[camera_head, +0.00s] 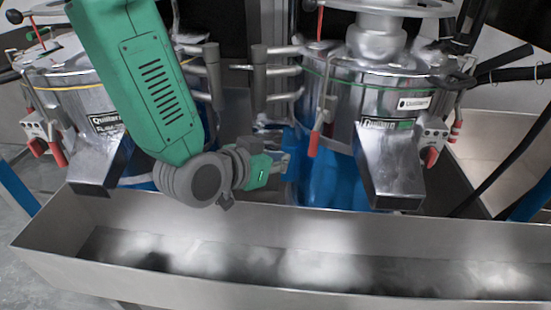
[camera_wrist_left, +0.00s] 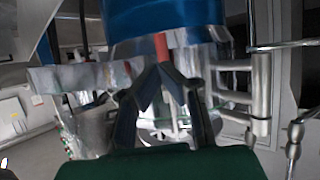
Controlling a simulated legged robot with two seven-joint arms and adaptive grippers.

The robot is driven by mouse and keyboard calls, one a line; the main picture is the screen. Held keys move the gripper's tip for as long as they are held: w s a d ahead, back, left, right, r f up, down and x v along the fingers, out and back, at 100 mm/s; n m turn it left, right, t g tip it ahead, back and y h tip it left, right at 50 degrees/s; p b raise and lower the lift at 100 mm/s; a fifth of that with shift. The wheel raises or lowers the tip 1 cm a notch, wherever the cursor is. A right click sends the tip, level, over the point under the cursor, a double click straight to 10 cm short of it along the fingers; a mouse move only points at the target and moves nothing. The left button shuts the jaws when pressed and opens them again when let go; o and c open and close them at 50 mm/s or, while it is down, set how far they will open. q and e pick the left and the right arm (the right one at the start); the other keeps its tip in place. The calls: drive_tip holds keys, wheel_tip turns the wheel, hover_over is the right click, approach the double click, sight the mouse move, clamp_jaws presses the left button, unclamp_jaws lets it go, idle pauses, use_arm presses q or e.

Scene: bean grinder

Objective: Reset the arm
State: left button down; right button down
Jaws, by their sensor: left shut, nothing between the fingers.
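My left gripper (camera_head: 284,162) is at the end of my green and grey arm, which comes in from the upper left in the head view. It is between the two grinders, beside the blue lower body of the right grinder (camera_head: 372,85). In the left wrist view my left gripper (camera_wrist_left: 163,68) shows its two dark fingers converging at the tips, shut with nothing between them. A red handle (camera_wrist_left: 161,46) shows just behind the fingertips; I cannot tell whether they touch it. My right gripper is in neither view.
The left grinder (camera_head: 72,82) stands partly behind my arm. Each grinder has a metal chute, the left (camera_head: 100,165) and the right (camera_head: 390,170). A long metal trough (camera_head: 300,215) runs along the front. Metal pipe handles (camera_head: 275,70) crowd the gap between the grinders.

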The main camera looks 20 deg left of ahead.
use_arm(q)
drive_tip(key=shift+v, duration=0.95)
